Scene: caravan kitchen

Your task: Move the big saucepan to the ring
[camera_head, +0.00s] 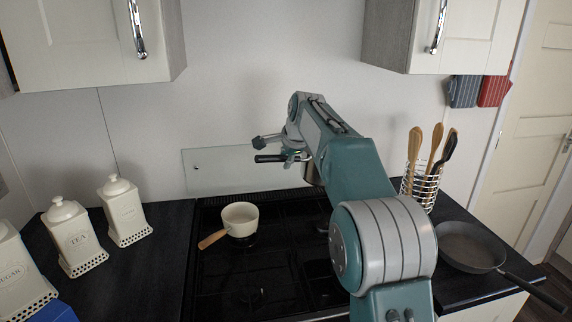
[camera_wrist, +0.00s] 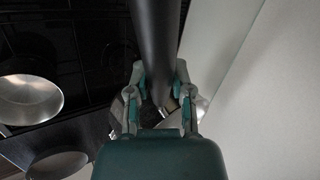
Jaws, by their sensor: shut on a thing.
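My gripper (camera_head: 290,156) is shut on the dark handle (camera_head: 268,158) of a metal saucepan (camera_head: 312,173), which I take to be the big one. The handle points left past the fingers, in front of the glass splashback. The pan body shows only as a sliver; my arm hides the rest. It appears raised above the hob, though its base is hidden. In the wrist view the handle runs up between the fingers of my gripper (camera_wrist: 158,100). The black hob (camera_head: 250,285) has its rings partly visible; my arm covers its right part.
A small cream saucepan (camera_head: 240,218) stands on the hob's back left, wooden handle towards the front left. A frying pan (camera_head: 472,246) lies on the right worktop. A utensil basket (camera_head: 420,188) stands behind it. The wrist view shows another light pan (camera_wrist: 28,98). The hob's front left is clear.

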